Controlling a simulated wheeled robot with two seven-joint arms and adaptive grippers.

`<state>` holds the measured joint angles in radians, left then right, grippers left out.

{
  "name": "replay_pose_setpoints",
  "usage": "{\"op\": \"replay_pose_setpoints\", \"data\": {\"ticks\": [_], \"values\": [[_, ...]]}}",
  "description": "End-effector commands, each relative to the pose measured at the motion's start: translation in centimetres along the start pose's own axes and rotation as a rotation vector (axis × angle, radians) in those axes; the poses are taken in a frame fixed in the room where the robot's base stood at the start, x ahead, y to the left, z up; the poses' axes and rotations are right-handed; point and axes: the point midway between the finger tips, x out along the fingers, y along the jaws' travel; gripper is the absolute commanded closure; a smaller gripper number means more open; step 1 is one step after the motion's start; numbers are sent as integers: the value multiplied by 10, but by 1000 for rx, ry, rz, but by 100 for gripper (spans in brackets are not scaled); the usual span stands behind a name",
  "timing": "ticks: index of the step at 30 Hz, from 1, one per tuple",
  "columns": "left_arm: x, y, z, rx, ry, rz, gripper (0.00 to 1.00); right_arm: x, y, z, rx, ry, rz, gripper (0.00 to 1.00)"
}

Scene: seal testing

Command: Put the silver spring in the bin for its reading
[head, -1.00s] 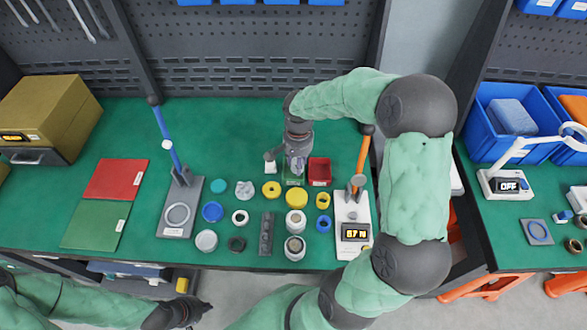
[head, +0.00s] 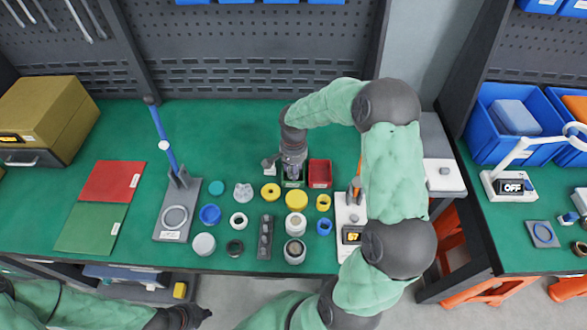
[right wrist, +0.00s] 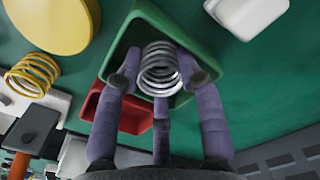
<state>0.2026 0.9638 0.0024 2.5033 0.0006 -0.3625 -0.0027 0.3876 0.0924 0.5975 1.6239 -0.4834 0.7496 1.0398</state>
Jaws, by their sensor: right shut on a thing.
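The silver spring (right wrist: 160,70) is between the fingers of my right gripper (right wrist: 160,78) in the right wrist view. The gripper is shut on it, and the spring is over or inside the green bin (right wrist: 207,52); its exact height is unclear. In the head view my right gripper (head: 292,175) is at the green bin (head: 293,184), hiding the spring. The red bin (head: 320,172) stands just right of it. The tester (head: 352,236) is partly hidden by my arm, its display reading 67. My left gripper (head: 200,315) is low at the front, its fingers unclear.
A yellow spring (right wrist: 32,75) shows in the right wrist view. Several rings and caps, such as a yellow one (head: 297,200), stand in front of the bins. A blue-armed stand (head: 173,205) and red and green mats (head: 112,181) are left. The back of the table is clear.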

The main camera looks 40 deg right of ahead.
Motion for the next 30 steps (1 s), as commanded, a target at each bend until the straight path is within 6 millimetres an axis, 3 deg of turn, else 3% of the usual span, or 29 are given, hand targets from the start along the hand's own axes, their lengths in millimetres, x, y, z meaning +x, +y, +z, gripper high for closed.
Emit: {"op": "replay_pose_setpoints", "data": {"ticks": [4,5,17,30], "values": [[3,-1,0,0,0,0,100,4,0,0,0,0,0,99],[3,-1,0,0,0,0,100,4,0,0,0,0,0,54],[-2,1,0,0,0,0,100,-3,0,0,-1,0,0,52],[-23,8,1,0,0,0,100,-85,-1,-1,0,3,-2,52]]}}
